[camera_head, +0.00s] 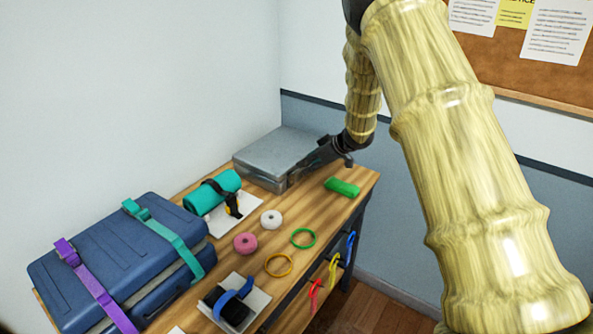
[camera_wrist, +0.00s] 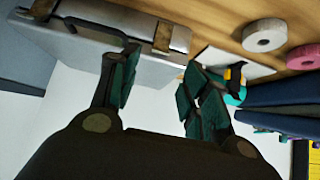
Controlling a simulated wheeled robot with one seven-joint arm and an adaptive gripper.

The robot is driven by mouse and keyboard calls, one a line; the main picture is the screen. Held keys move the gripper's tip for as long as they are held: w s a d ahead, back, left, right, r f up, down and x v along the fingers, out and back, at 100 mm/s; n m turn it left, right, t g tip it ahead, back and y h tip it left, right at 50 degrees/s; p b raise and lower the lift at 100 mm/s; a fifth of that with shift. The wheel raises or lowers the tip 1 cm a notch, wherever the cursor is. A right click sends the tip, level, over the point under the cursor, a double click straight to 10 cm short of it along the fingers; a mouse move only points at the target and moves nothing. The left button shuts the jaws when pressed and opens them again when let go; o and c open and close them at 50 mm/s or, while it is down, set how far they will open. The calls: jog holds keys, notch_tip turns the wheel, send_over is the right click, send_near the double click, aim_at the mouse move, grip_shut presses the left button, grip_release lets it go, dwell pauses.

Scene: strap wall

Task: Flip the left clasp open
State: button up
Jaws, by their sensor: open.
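A grey metal box (camera_head: 278,150) sits at the far end of the wooden bench, lid down. In the wrist view the box (camera_wrist: 100,40) fills the upper left, turned about. A brownish clasp (camera_wrist: 162,39) shows on its front near the end by the rolls; I take it as the left clasp. Another similar fitting (camera_wrist: 42,7) shows at the picture's top left. My gripper (camera_wrist: 160,78) is open, its fingers spread, with the near clasp beyond the gap between them. In the head view my gripper (camera_head: 308,168) is at the box's front. Contact cannot be told.
A teal roll (camera_head: 212,192), white ring (camera_head: 271,220) and pink ring (camera_head: 245,243) lie nearer. A blue strapped case (camera_head: 110,250) fills the left. Coloured straps (camera_head: 334,270) hang at the bench's edge.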

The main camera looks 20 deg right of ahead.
aim_at(295, 171)
jog(key=shift+p+x, duration=0.85)
jog(key=shift+x, duration=3.1)
grip_shut()
